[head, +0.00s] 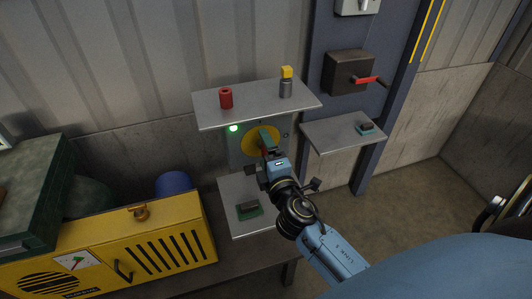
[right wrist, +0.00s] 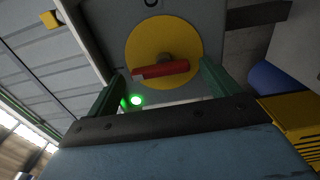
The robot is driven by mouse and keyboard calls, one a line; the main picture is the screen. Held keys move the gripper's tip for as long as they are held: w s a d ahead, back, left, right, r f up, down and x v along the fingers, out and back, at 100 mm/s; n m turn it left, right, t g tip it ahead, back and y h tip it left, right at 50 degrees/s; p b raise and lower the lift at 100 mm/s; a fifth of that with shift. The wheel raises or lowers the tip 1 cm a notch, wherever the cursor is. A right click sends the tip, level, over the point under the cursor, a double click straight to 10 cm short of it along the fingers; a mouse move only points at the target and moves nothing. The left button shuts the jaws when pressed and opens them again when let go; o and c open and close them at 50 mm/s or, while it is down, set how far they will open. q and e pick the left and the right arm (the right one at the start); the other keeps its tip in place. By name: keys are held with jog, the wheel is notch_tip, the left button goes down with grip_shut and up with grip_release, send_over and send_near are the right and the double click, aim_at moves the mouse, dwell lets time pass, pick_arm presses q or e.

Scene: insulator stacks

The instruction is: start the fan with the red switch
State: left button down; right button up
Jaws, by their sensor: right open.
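The red switch handle (right wrist: 160,70) sits on a round yellow disc (right wrist: 137,45) on a grey panel. In the head view the yellow disc (head: 249,145) shows under the upper shelf, partly hidden by my right gripper (head: 267,144). In the right wrist view my right gripper (right wrist: 162,76) is open, with its green fingers on either side of the handle. The handle lies crosswise between the fingers; I cannot tell whether either touches it. A green lamp (head: 234,128) is lit beside the disc. My left gripper is out of view. I cannot identify the fan for certain.
The upper shelf (head: 210,110) above the disc holds a red cylinder (head: 226,98) and a yellow-topped grey part (head: 286,82). A dark box (head: 345,72) with a red lever is on the blue post. A yellow slotted cabinet (head: 110,250) stands lower left.

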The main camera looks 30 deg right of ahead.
jog(key=b+v, duration=0.4)
jog(key=v, duration=0.9)
jog(key=shift+s, duration=0.2)
jog(key=shift+a, duration=0.1)
jog(key=s+a+f+m+g+y+b, duration=0.1)
jog(key=s+f+m+g, duration=0.15)
jog(key=f, duration=0.95)
jog(key=s+a+f+m+g+y+b, duration=0.1)
jog(key=s+a+f+g, duration=0.15)
jog(key=f, duration=1.05)
jog(key=s+a+f+m+g+y+b, duration=0.1)
jog(key=f+g+y+b, duration=0.15)
jog(key=f, duration=0.95)
jog(key=s+d+f+m+g+b, duration=0.1)
jog(key=s+f+m+g, duration=0.3)
jog(key=s+f, duration=0.7)
jog(key=s+d+f+m+g+b, duration=0.1)
jog(key=s+d+f+m+g, duration=0.2)
jog(key=s+f, duration=0.8)
jog(key=shift+s+d+f+m+g, duration=0.15)
jog(key=shift+s+d+m+g, duration=0.15)
jog(key=shift+s+m+g, duration=0.6)
jog(key=shift+s+h, duration=0.15)
jog(key=shift+h, duration=0.1)
